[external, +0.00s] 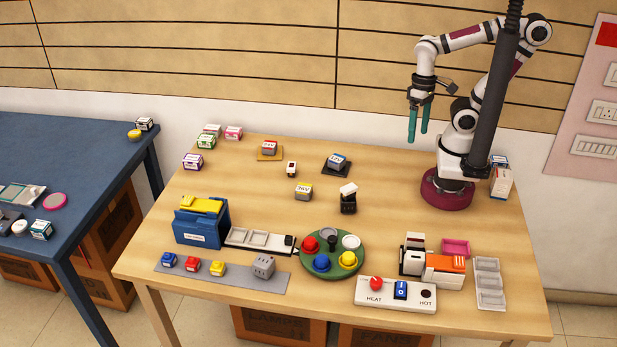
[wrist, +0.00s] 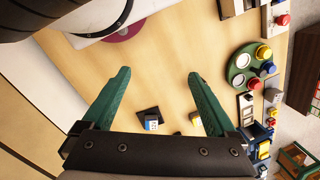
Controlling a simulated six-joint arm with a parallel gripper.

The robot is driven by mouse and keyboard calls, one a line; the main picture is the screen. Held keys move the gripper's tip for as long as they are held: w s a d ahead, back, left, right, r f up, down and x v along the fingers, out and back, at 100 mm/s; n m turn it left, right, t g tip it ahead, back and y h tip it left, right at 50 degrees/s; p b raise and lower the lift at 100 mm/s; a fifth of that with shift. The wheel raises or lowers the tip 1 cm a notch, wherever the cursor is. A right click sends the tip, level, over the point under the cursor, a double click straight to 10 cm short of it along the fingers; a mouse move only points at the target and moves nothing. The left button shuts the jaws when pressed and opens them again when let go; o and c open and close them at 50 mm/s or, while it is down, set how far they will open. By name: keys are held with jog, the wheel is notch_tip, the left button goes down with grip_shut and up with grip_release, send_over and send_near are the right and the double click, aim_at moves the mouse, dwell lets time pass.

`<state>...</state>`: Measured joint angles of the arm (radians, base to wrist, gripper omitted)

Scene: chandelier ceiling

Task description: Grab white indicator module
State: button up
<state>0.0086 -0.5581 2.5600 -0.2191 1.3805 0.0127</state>
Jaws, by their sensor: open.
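My gripper (external: 418,130) is open and empty, hanging with green fingers above the back right of the wooden table. In the wrist view its fingers (wrist: 159,75) are spread wide with only table between the tips. I cannot tell for sure which piece is the white indicator module. One small white module with a dark and red top (external: 291,169) stands near the table's middle, left of and well apart from my gripper. A white-topped black piece (external: 348,198) stands nearer the front. No label on either is readable.
A blue-topped block on a black pad (external: 336,163) and a yellow-topped block (external: 303,192) stand close by. A green round tray (external: 333,271) holds coloured knobs. A blue holder (external: 202,224) and a switch panel (external: 395,294) are in front. The table below my gripper is clear.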

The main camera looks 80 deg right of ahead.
jog(key=w+d+n+t, duration=0.2)
jog(key=w+n, duration=0.1)
jog(key=w, duration=0.9)
jog(key=n+t+h, duration=0.1)
jog(key=n+t, duration=0.2)
jog(key=n, duration=0.1)
send_near(290, 165)
jog(key=x, duration=0.4)
jog(key=shift+f, duration=0.25)
jog(key=x, duration=0.5)
jog(key=shift+w+a+f, duration=0.1)
jog(key=shift+w+f, duration=0.2)
jog(key=shift+m, duration=0.3)
jog(key=c, duration=1.4)
jog(key=shift+c, duration=0.2)
